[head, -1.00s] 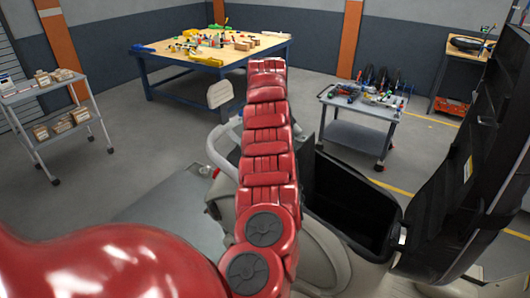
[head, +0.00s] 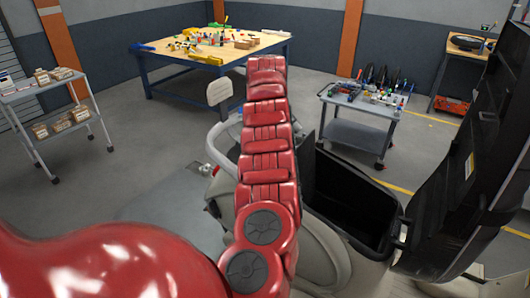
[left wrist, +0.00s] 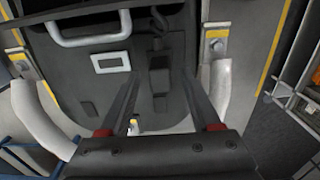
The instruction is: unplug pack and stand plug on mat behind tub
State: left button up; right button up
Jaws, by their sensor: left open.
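In the left wrist view, my left gripper (left wrist: 158,78) is open, with its two dark fingers apart. A black plug-like block (left wrist: 159,80) shows between the fingers, with a short dark cable (left wrist: 157,30) above it; I cannot tell whether the fingers touch it. The block sits on a dark pack-like body (left wrist: 115,85) with a pale handle and a white-framed label. In the head view, a black open tub (head: 388,243) stands right of my red arm. A grey flat surface (head: 165,215), possibly the mat, lies left of my arm and is partly hidden. My right gripper is in neither view.
A raised black lid or seat (head: 455,180) stands right of the tub. A tool cart (head: 345,137) is behind it. A blue-framed workbench (head: 165,77) stands farther back, and a shelf cart (head: 60,98) at the left. Open floor lies between the carts.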

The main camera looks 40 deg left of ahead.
pick_arm(q)
jog(key=shift+r, duration=0.4)
notch_tip(320, 180, up, 3)
jog(key=shift+p, duration=0.4)
notch_tip(320, 180, up, 8)
jog(key=p, duration=0.8)
jog(key=shift+f, duration=0.15)
